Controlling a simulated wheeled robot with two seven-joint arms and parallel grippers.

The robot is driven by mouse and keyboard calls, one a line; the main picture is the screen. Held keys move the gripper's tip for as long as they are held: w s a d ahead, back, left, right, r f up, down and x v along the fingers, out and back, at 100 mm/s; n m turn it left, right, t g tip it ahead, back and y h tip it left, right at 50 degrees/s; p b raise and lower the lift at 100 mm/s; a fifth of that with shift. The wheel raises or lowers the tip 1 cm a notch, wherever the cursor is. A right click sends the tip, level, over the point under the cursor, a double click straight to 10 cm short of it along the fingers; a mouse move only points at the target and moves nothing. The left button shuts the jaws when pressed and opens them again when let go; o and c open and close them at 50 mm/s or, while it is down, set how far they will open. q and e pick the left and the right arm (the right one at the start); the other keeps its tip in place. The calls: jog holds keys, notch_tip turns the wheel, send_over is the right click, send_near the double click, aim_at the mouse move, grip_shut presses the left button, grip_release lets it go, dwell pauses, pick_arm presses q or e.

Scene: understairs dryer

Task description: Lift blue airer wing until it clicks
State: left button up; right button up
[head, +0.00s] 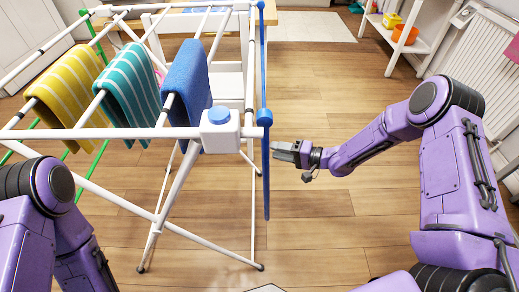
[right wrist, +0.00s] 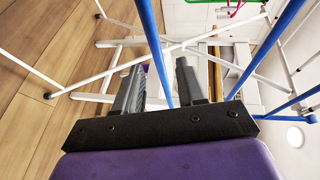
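The blue airer wing (head: 266,180) hangs down along the right side of the white airer, its lower end pointing at the floor. My right gripper (head: 277,150) is just to the right of the wing, with its fingers pointing left at it. In the right wrist view the two fingers are apart (right wrist: 160,75), and a blue wing bar (right wrist: 156,45) shows in the gap between them. Whether the bar lies between the fingertips or just beyond them is unclear. The airer's corner has a white block with a blue button (head: 219,115). My left gripper is out of view.
Yellow (head: 68,85), teal (head: 128,88) and blue (head: 187,85) towels hang on the airer. Green bars (head: 88,172) show at its left side. Wooden floor is clear right of the airer. A white shelf (head: 398,40) and a radiator (head: 480,50) stand at the back right.

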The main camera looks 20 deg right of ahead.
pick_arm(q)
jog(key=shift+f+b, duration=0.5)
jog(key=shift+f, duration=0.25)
pick_arm(e)
jog(key=x, duration=0.7)
jog(key=shift+a+f, duration=0.1)
